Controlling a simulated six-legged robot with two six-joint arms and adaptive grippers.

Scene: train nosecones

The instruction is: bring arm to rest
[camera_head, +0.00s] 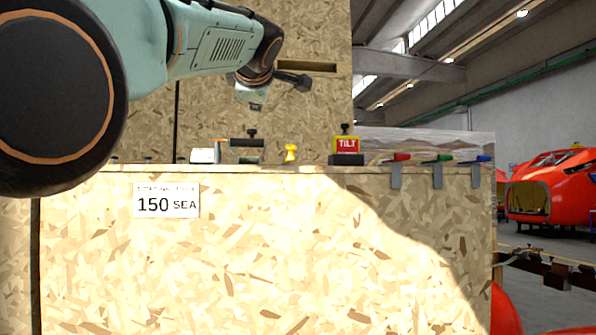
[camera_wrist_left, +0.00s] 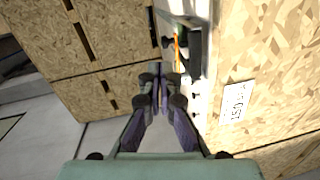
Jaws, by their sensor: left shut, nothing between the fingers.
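My left arm comes in from the upper left in the head view and is bent at the wrist. My left gripper (camera_head: 255,104) hangs in front of the tall chipboard wall, above the shelf-top items and apart from them. In the left wrist view the fingers of the left gripper (camera_wrist_left: 160,80) are together, with nothing between them. In the head view the fingers are small and partly hidden by the wrist. My right gripper is in neither view.
The chipboard bench (camera_head: 290,250) bears a "150 SEA" label (camera_head: 167,201). On its top stand a yellow piece (camera_head: 291,153), a red "TILT" box (camera_head: 346,147) and a black-handled tool (camera_head: 247,142). Red, green and blue-handled tools are at the right. Red train noses (camera_head: 550,188) stand beyond.

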